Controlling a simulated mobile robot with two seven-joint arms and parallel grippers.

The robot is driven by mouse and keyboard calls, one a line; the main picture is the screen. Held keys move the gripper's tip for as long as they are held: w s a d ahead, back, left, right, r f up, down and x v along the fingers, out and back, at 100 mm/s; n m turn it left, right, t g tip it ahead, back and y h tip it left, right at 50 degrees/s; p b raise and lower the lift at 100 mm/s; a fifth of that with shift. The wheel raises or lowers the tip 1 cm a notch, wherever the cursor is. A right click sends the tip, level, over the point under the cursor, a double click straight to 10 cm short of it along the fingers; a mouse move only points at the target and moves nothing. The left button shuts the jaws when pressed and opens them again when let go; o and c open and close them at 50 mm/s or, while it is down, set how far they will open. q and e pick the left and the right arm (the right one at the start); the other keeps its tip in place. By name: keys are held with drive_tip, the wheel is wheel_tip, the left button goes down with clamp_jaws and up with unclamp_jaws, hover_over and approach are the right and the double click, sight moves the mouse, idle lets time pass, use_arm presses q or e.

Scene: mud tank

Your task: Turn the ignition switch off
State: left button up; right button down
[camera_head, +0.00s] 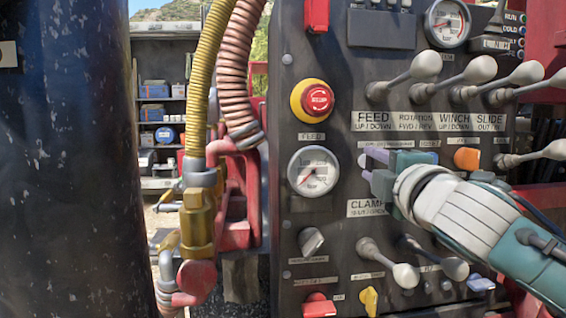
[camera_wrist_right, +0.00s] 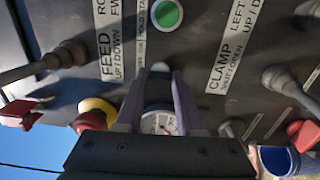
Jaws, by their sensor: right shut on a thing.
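My right gripper (camera_head: 368,164) is at the dark control panel, below the FEED label and above the CLAMP label. In the wrist view its two purple fingers (camera_wrist_right: 160,76) straddle a small pale grey knob (camera_wrist_right: 160,67) that appears to be the ignition switch. The fingers are shut on it, with the knob showing between the tips. A narrow label lies beside it, too small to read surely. In the head view the gripper hides most of this spot. My left gripper is not in view.
A green button (camera_wrist_right: 166,14) is close to the fingertips. Around the gripper are a pressure gauge (camera_head: 313,171), a red emergency stop (camera_head: 316,99), an orange knob (camera_head: 467,158), a yellow knob (camera_head: 369,300) and several levers. Hoses (camera_head: 241,75) and a dark cylinder (camera_head: 70,160) stand at left.

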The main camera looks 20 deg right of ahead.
drive_tip(key=c, duration=0.5)
unclamp_jaws()
drive_tip(key=shift+c, duration=0.2)
drive_tip(key=b+v, duration=0.2)
drive_tip(key=v, duration=0.8)
